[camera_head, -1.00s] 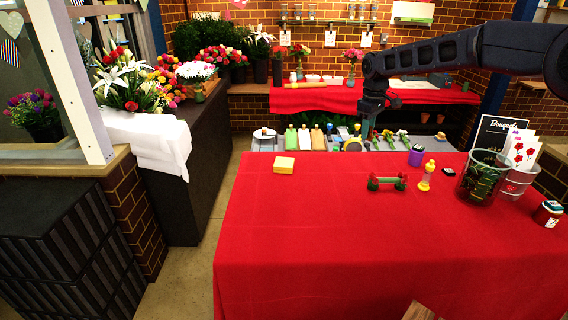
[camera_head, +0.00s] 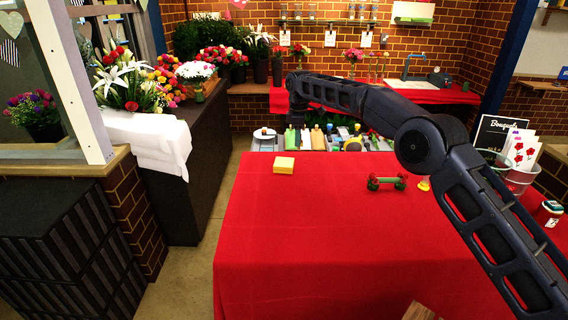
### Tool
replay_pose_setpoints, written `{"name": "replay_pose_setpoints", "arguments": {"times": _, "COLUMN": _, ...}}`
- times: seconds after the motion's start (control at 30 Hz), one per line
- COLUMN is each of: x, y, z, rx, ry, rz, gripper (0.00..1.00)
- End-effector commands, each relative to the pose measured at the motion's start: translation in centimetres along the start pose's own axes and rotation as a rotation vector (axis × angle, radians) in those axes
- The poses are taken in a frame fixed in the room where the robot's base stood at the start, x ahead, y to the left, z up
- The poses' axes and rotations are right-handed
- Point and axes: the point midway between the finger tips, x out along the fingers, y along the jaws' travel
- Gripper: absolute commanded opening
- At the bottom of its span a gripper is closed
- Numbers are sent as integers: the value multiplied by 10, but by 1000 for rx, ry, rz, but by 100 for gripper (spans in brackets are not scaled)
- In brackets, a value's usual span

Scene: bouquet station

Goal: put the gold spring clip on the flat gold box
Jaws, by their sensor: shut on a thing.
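A flat yellow-gold box (camera_head: 284,166) lies on the red-covered table near its far left corner, with a bare top. My gripper (camera_head: 297,122) points down at the end of my arm, beyond the table's far edge and above and behind the box. It is small and dark in this view. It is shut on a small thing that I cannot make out. The gold spring clip cannot be picked out anywhere in view.
A green bar with red ends (camera_head: 387,182) lies on the table (camera_head: 330,240); a yellow figure-like piece (camera_head: 424,184) is partly behind my arm. My arm also partly hides a glass container at the right. The table's middle and front are clear. Bottles and tools stand beyond its far edge.

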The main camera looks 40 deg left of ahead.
Motion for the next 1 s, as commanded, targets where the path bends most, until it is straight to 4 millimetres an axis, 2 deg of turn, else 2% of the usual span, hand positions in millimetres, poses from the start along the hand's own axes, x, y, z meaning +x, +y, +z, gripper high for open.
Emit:
{"name": "replay_pose_setpoints", "arguments": {"times": 0.1, "x": 9, "y": 0, "z": -16, "rx": -43, "ry": 0, "rz": 1, "gripper": 8}}
{"name": "replay_pose_setpoints", "arguments": {"times": 0.27, "x": 16, "y": 0, "z": -27, "rx": -74, "ry": -1, "rz": 0, "gripper": 8}}
{"name": "replay_pose_setpoints", "arguments": {"times": 0.37, "x": 23, "y": 0, "z": -28, "rx": -80, "ry": -2, "rz": 0, "gripper": 8}}
{"name": "replay_pose_setpoints", "arguments": {"times": 0.6, "x": 53, "y": -1, "z": -28, "rx": -80, "ry": -3, "rz": -1, "gripper": 8}}
{"name": "replay_pose_setpoints", "arguments": {"times": 0.77, "x": 65, "y": -1, "z": -28, "rx": -80, "ry": -3, "rz": 0, "gripper": 8}}
{"name": "replay_pose_setpoints", "arguments": {"times": 1.0, "x": 95, "y": -1, "z": -28, "rx": -79, "ry": -2, "rz": 0, "gripper": 8}}
